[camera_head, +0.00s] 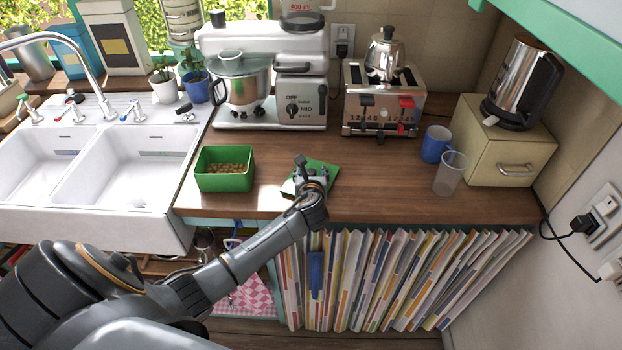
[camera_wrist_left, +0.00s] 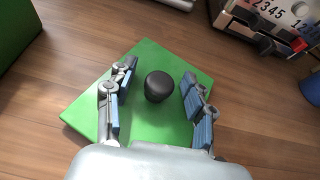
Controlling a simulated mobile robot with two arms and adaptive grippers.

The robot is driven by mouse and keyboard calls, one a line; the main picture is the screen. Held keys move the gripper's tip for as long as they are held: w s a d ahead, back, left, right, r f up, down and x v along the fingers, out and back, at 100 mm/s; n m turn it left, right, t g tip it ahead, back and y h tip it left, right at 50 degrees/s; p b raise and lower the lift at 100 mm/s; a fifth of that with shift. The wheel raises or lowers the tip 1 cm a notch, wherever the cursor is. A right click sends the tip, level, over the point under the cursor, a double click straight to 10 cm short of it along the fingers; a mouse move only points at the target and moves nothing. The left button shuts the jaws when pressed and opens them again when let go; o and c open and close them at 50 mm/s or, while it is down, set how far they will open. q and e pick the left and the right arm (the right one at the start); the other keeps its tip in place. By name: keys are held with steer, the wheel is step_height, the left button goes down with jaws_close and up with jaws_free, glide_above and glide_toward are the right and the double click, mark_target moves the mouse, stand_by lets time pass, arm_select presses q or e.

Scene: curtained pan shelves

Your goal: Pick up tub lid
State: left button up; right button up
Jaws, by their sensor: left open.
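The tub lid (camera_head: 330,178) is a flat green square lying on the wooden counter, partly hidden by my left gripper (camera_head: 308,172) in the head view. In the left wrist view the lid (camera_wrist_left: 150,62) has a round black knob (camera_wrist_left: 158,86) in its middle. My left gripper (camera_wrist_left: 150,95) is open above the lid, with one finger on each side of the knob and a gap on both sides. The green tub (camera_head: 224,182), filled with small brown pieces, stands to the left of the lid. My right gripper is not in view.
A stand mixer (camera_head: 262,75) and a toaster (camera_head: 383,100) with a metal pot on top stand behind. A blue mug (camera_head: 436,144) and a clear cup (camera_head: 450,174) stand to the right. The sink (camera_head: 135,170) is at left. Counter (camera_head: 385,195) between lid and mug is clear.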

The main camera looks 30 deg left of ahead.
arm_select(q)
jaws_close()
steer(key=shift+r, duration=0.15)
